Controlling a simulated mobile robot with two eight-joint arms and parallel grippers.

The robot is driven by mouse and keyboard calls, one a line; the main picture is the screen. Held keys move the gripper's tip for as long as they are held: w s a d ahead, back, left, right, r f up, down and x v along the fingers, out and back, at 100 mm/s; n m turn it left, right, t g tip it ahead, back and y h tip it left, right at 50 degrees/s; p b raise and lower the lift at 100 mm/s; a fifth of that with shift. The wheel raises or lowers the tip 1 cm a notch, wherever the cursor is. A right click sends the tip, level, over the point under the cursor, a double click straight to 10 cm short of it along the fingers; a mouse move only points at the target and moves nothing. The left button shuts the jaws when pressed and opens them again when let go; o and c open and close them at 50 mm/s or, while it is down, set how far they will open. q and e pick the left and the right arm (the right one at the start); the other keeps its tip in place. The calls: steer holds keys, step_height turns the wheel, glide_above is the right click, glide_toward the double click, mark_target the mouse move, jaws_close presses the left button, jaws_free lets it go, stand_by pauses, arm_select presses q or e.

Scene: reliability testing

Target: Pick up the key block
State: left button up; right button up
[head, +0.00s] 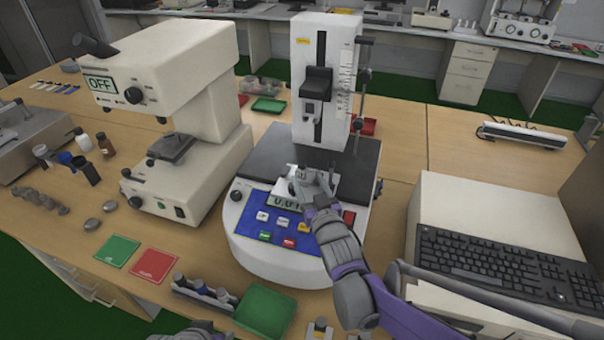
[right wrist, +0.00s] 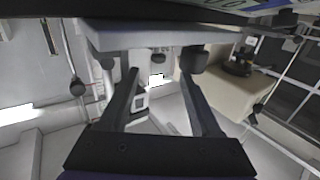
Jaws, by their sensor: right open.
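My right gripper (head: 318,183) is at the white testing machine (head: 318,75), just above its blue control panel (head: 285,224) and in front of its column. In the right wrist view, my right gripper (right wrist: 165,92) has its two dark fingers spread apart. A small pale block with a dark square (right wrist: 140,102) shows between the fingers, near the left one; I cannot tell whether it is the key block or a part of the machine. Contact is not visible. Dark grey parts at the bottom edge of the head view may be my left gripper (head: 195,332); its fingers are not clear.
A cream instrument reading OFF (head: 170,60) stands left of the testing machine. Green (head: 117,250) and red (head: 153,264) mats lie in front of it. A green tray (head: 265,309) is near the front edge. A keyboard (head: 500,268) is at right.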

mark_target(303, 167)
steer(key=x, duration=0.5)
steer(key=shift+d+f+p, duration=0.15)
steer(key=shift+p, duration=0.15)
jaws_close()
